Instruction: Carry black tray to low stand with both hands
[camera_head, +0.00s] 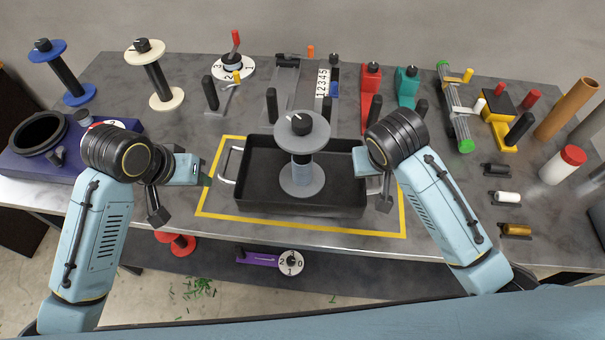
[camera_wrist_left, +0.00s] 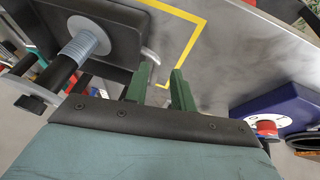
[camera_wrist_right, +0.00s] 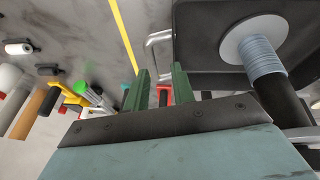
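The black tray (camera_head: 258,200) sits on the table inside a yellow outline, with a grey spool (camera_head: 301,132) upright in it. Its left metal handle (camera_head: 224,163) and right metal handle (camera_head: 374,184) stick out at the sides. My left gripper (camera_head: 207,180) is open beside the left handle; in the left wrist view its green fingers (camera_wrist_left: 160,82) are apart, with the handle near one tip. My right gripper (camera_head: 364,172) is at the right handle; in the right wrist view its fingers (camera_wrist_right: 160,80) are apart and the handle (camera_wrist_right: 152,44) lies beyond the tips.
A low dark surface (camera_head: 350,272) lies below the table's front edge, bearing a purple device (camera_head: 260,259) and a red spool (camera_head: 178,243); I cannot tell whether it is the low stand. Spools and tools line the table's back. A purple machine (camera_head: 30,165) stands at left.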

